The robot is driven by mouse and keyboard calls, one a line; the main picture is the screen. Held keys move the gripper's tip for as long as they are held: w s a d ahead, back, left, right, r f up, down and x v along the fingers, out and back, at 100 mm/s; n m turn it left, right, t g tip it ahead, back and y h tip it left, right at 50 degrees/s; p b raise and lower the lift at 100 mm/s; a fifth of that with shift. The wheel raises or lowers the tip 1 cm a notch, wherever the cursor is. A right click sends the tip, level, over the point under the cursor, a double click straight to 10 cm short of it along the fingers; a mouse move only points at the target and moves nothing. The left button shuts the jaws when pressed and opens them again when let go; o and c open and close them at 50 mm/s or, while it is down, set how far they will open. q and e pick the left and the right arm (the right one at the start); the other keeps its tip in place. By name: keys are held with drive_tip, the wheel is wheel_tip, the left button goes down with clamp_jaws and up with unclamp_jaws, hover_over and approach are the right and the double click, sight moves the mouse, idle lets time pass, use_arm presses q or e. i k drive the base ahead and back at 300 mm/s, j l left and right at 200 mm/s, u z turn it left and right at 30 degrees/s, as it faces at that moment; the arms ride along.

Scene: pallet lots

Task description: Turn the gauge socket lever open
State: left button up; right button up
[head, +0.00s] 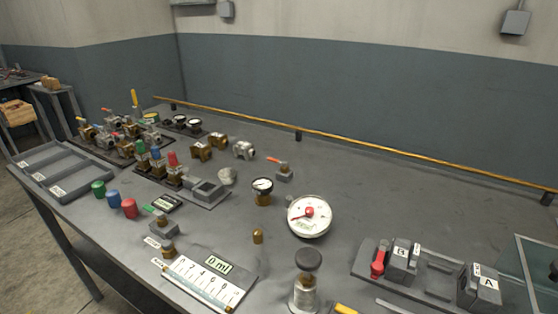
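Neither of my grippers is in view. Several levers show, and I cannot tell which one belongs to the gauge socket. A small grey block (284,175) with an orange-red lever (276,160) stands mid-table behind the gauges. A thick red lever (379,261) stands upright beside the grey block marked B (401,262). A small gauge on a brass base (263,192) stands upright, and a large white dial with a red pointer (309,214) sits to its right.
A card with a number scale (208,280) lies at the front edge. A black-capped metal cylinder (305,282) stands right of it. Red, blue and green caps (129,208) and a grey tray (62,172) are at left. The table's back right is clear before a yellow rail (350,145).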

sight(284, 163)
drive_tip(key=i+j+z, duration=0.1)
drive_tip(key=j+z, duration=1.25)
drive_tip(key=k+j+z, duration=0.1)
drive_tip(key=j+z, duration=0.35)
drive_tip(key=k+j+z, duration=0.2)
drive_tip(key=j+z, duration=0.25)
drive_tip(key=k+j+z, duration=0.2)
drive_tip(key=z, duration=0.25)
